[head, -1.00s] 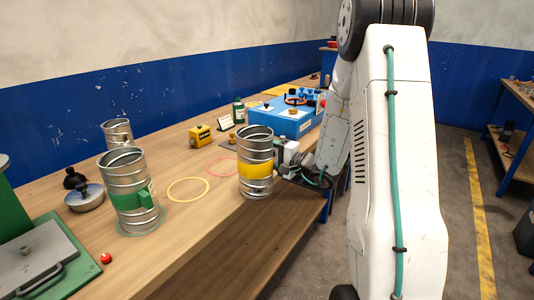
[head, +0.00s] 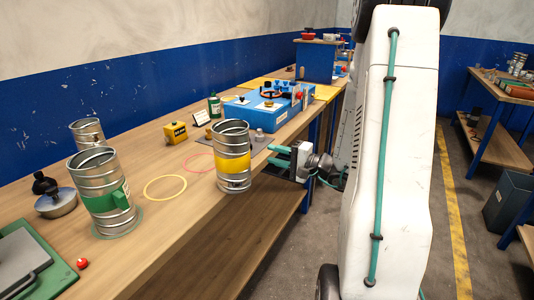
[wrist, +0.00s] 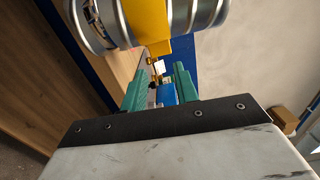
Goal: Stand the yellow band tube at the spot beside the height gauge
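The yellow band tube (head: 233,166), ribbed metal with a yellow band, stands upright near the bench's front edge, right of the red ring outline (head: 200,163). In the wrist view the tube (wrist: 205,14) crosses the top, with a yellow tab (wrist: 158,47) hanging from its band. My gripper (head: 280,156) is right of the tube, its teal fingers spread and empty, with a gap to the tube. The wrist view shows the gripper (wrist: 160,76) open, the tab just beyond its fingertips. I cannot tell which item is the height gauge.
A green-banded tube (head: 104,198) stands at left, with a plain tube (head: 88,134) behind. A yellow ring outline (head: 165,188) lies empty. A yellow box (head: 175,132), green bottle (head: 215,106) and blue unit (head: 262,112) stand farther back. Open floor lies right of the bench.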

